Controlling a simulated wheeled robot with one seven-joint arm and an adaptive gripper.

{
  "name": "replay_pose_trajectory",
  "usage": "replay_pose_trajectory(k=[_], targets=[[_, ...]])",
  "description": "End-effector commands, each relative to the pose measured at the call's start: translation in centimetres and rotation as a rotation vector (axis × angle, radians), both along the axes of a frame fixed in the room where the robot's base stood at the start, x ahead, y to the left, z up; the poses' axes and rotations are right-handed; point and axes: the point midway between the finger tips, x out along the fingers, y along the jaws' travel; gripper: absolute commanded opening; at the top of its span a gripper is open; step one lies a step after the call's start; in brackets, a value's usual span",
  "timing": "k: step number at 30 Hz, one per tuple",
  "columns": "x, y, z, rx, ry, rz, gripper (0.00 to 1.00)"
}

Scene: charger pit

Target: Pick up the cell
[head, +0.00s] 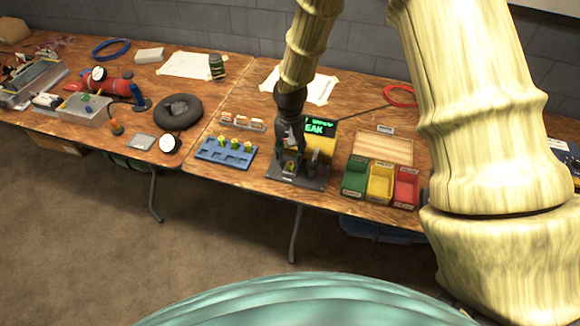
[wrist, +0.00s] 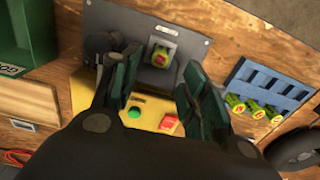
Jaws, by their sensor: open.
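A yellow-green cell (wrist: 161,57) with a reddish mark sits in a light grey cradle on the dark grey plate (wrist: 190,53) of the tester in the wrist view. Several similar cells (wrist: 257,109) stand in a blue rack (wrist: 289,85), which also shows in the head view (head: 212,151). My gripper (wrist: 163,72) is open, its dark green-padded fingers on either side of the line to the cradled cell. It looks empty, and I cannot tell how far above the cell it is. In the head view my gripper (head: 289,145) hangs over the plate and partly hides the cell.
The yellow tester housing (wrist: 150,115) carries a green button and a red button. Its green-lit display (head: 320,127) shows text ending in "EAK". Green, yellow and red bins (head: 380,184) stand to its right in the head view. A black tyre (head: 178,112) lies left.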

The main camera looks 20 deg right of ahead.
Motion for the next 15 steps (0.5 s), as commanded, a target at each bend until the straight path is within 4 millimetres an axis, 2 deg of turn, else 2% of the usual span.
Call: replay_pose_trajectory(k=[15], targets=[[-0.3,0.1,-4.4,-0.001,0.002,0.000,0.45]])
